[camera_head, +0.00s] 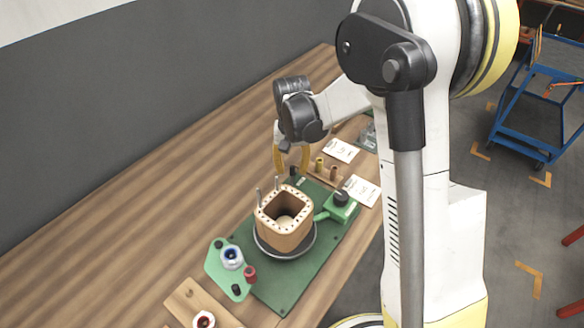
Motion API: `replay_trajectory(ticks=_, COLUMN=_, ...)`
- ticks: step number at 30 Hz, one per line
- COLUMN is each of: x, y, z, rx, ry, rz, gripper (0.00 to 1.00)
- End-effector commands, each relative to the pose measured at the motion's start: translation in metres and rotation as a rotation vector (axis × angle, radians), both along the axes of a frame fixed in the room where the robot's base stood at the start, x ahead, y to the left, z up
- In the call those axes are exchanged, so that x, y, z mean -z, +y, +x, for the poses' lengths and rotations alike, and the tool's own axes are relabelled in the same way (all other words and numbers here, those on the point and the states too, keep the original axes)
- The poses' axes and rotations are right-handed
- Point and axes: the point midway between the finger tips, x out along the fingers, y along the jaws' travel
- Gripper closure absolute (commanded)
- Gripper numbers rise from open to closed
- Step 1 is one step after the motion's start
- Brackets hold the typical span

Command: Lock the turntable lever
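The turntable (284,248) is a dark round plate on a green base plate (330,258). A tan, square, hollow coil block (284,228) with holes along its rim stands on it. A green lever-like part (324,214) with a black knob (341,198) sits at the right of the turntable; its arm points toward the block, and I cannot tell whether it touches the turntable. My gripper (291,168) hangs beyond the block, up and left of the lever and apart from it. Its two yellow fingers look spread, with nothing visible between them.
A green bracket (215,262) holds blue and red parts. Small pegs (320,164) and white labels (341,150) lie at the back right. The wooden table (150,205) is clear on the left. A blue cart (535,100) stands beyond.

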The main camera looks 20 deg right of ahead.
Motion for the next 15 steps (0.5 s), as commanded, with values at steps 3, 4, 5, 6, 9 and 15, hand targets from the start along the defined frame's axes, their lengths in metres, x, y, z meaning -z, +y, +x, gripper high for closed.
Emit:
replay_trajectory(ticks=3, x=0.000, y=0.000, z=0.000, rx=0.000, ry=0.000, rz=0.000, gripper=0.64)
replay_trajectory(ticks=4, x=-0.001, y=0.000, z=0.000, rx=0.000, ry=0.000, rz=0.000, gripper=0.64)
replay_trajectory(ticks=5, x=-0.003, y=0.000, z=0.000, rx=0.001, ry=0.000, rz=0.000, gripper=0.64)
replay_trajectory(ticks=6, x=-0.006, y=0.000, z=0.000, rx=0.001, ry=0.000, rz=0.000, gripper=0.64)
replay_trajectory(ticks=9, x=-0.020, y=0.000, z=0.000, rx=0.001, ry=0.000, rz=0.000, gripper=0.64)
replay_trajectory(ticks=15, x=-0.065, y=0.000, z=-0.001, rx=0.000, ry=0.000, rz=0.000, gripper=0.64)
